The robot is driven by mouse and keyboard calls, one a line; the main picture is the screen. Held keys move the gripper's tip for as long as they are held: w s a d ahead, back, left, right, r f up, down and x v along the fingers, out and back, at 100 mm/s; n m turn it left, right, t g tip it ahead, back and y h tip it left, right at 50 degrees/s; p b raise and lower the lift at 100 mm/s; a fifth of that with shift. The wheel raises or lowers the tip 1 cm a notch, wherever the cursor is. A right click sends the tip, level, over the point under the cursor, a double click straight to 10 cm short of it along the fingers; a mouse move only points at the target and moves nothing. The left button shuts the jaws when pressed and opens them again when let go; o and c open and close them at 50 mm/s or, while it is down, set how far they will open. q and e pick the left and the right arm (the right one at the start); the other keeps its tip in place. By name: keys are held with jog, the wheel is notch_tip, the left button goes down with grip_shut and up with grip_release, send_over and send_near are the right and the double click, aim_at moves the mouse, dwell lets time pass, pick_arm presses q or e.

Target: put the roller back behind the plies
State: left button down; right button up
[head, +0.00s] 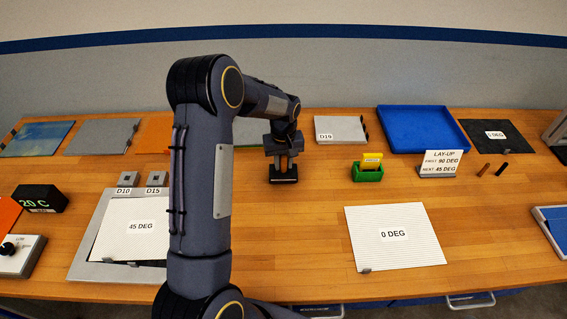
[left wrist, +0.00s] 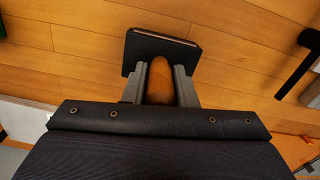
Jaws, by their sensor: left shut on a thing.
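My left gripper (head: 284,158) points down over the middle of the table and is shut on the roller's orange-brown handle. In the left wrist view, the handle (left wrist: 160,82) stands between the two grey fingers, with a wide dark block (left wrist: 160,53) beyond it. In the head view this dark lower part (head: 284,176) is at or just above the wood; I cannot tell if it touches. The plies lie nearer: a white 45 DEG ply (head: 120,228) on a grey plate at the left, and a ribbed 0 DEG ply (head: 394,236) at the right. My right gripper is not in view.
A green holder (head: 367,174) with a yellow piece and a LAY-UP sign (head: 438,163) stand right of my gripper. Boards and a blue tray (head: 412,130) line the back. A black rod (left wrist: 297,70) shows in the left wrist view. Wood between the plies is clear.

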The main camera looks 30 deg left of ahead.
pick_arm(q)
jog(key=shift+f, duration=0.2)
jog(key=c, duration=1.2)
grip_release()
jog(key=shift+o, duration=0.2)
jog(key=shift+r, duration=0.1)
